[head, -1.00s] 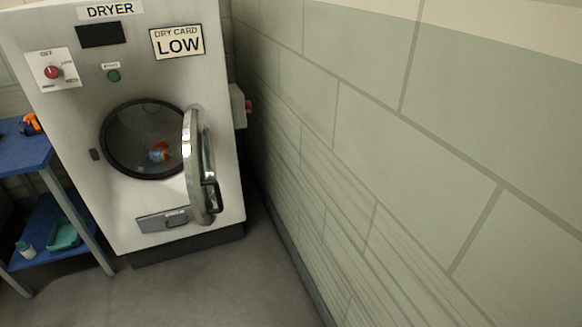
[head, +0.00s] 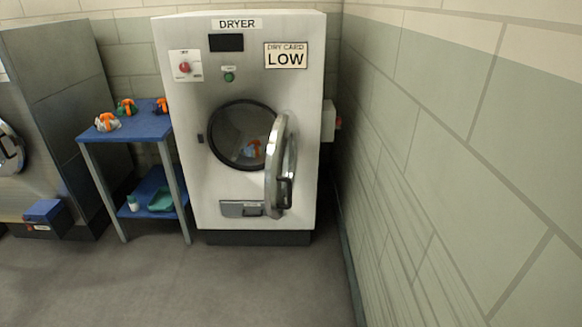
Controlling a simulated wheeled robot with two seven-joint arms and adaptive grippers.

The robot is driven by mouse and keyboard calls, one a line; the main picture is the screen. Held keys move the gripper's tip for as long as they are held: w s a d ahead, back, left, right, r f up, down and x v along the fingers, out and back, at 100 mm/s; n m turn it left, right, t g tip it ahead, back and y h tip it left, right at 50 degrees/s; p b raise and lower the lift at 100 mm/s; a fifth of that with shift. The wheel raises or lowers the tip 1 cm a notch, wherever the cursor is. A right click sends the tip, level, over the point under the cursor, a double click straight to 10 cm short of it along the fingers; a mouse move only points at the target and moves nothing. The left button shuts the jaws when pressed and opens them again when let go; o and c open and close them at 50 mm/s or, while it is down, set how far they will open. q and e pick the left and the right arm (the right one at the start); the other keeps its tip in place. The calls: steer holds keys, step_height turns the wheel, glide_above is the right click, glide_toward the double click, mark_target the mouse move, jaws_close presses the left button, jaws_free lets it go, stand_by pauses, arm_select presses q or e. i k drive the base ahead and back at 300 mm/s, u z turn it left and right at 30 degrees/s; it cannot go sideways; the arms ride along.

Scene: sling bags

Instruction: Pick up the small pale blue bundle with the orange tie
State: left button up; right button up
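A small pale blue bundle (head: 247,152) with an orange tie (head: 254,144) lies inside the drum of the dryer (head: 208,180), seen through the round opening. The round dryer door (head: 273,172) stands open, swung out on the right side of the opening, and it may hide part of the drum. Neither of my grippers shows in the head view.
A wall (head: 450,160) stands at right. The front floor is clear.

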mark_target(253, 148)
steer(key=u, duration=0.6)
steer(key=i, duration=1.55)
steer(key=z, duration=0.55)
steer(key=i, duration=0.95)
steer(key=z, duration=0.8)
